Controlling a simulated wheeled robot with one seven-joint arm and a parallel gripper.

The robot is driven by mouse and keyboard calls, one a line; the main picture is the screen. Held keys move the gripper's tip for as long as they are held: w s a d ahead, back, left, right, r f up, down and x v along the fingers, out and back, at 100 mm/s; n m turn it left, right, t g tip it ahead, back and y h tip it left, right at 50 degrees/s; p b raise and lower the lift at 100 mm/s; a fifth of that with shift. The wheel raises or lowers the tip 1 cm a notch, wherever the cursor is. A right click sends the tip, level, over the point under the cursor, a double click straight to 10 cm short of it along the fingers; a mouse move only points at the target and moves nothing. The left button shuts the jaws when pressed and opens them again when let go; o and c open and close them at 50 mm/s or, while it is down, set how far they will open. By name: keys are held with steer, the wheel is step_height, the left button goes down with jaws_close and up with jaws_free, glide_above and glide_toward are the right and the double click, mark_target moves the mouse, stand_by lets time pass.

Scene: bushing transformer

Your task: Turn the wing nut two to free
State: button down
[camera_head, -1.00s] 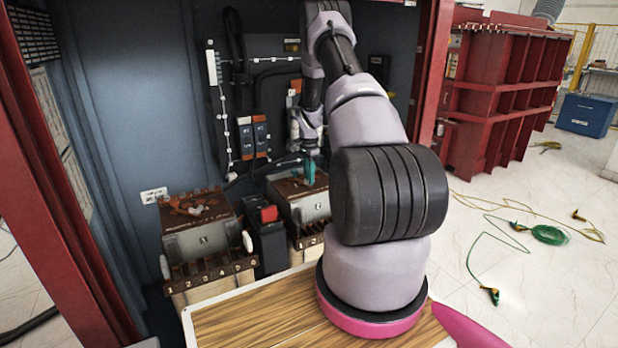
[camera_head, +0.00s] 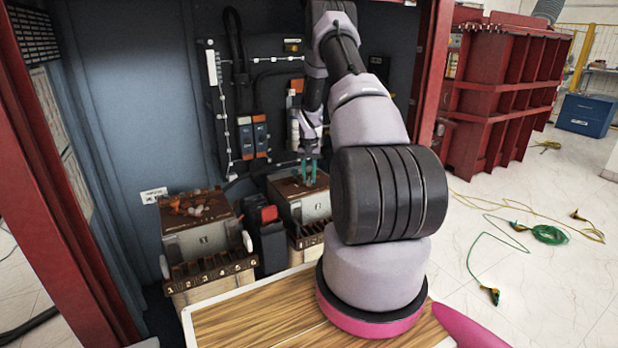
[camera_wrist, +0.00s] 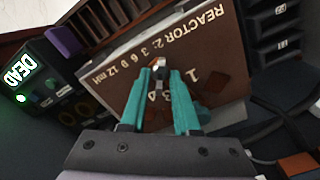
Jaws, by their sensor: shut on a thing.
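The reactor box (camera_head: 301,207) with a brown top stands at the back, right of the middle of the cabinet. In the wrist view its brown top plate (camera_wrist: 130,75) carries the words "REACTOR" and printed numbers. My gripper (camera_head: 308,172) points down onto this top. In the wrist view the teal fingers of my gripper (camera_wrist: 161,76) are closed around a small metal stud or wing nut (camera_wrist: 160,64), mostly hidden between the tips. Which numbered nut it is I cannot tell. Reddish-brown parts (camera_wrist: 208,113) show just right of the fingers.
A similar box (camera_head: 196,238) with copper-coloured parts on top stands at the left. A black unit with a red part (camera_head: 269,215) stands between the boxes. A device with a lit green "DEAD" sign (camera_wrist: 20,78) shows in the wrist view. Cabinet walls enclose the sides and back.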

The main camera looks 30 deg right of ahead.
mark_target(309, 178)
steer(key=n, duration=0.5)
steer(key=shift+n, duration=0.4)
stand_by(0.3)
steer(key=c, duration=1)
jaws_free()
steer(key=shift+o, duration=0.2)
step_height(309, 178, up, 11)
steer(key=shift+f, duration=0.1)
